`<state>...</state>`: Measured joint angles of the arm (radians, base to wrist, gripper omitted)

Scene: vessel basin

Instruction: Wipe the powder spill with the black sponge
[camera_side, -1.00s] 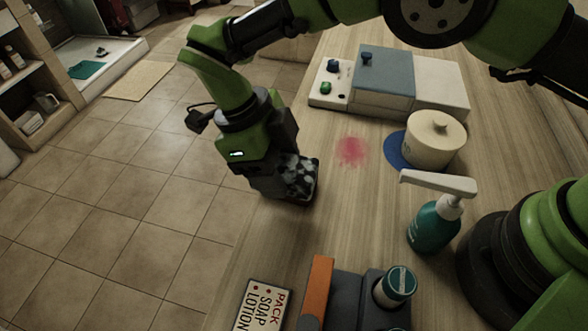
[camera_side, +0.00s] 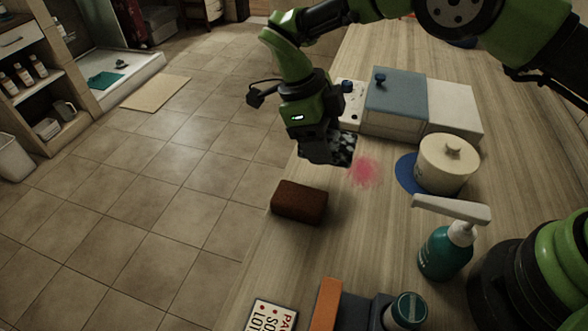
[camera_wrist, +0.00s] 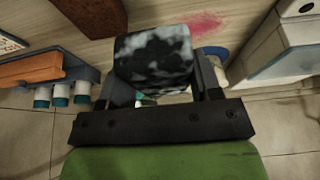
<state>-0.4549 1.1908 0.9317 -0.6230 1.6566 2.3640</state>
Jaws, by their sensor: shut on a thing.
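The black sponge, mottled with white, is between the fingers of my gripper (camera_side: 322,146). In the side view the sponge (camera_side: 343,149) shows at the gripper's right end, partly covered by it. In the wrist view the sponge (camera_wrist: 155,58) fills the space between my two fingers (camera_wrist: 160,85). The powder spill is a pinkish-red patch (camera_side: 364,172) on the wooden counter, just right of and below the sponge in the side view. It also shows in the wrist view (camera_wrist: 203,22), beyond the sponge at upper right. I cannot tell how high the sponge is above the counter.
A brown block (camera_side: 299,202) lies at the counter's left edge. A blue-grey and white box (camera_side: 396,104) stands behind the spill. A cream lidded jar (camera_side: 446,164) on a blue mat and a teal pump bottle (camera_side: 444,252) stand right. An orange-edged caddy (camera_side: 326,304) is in front.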

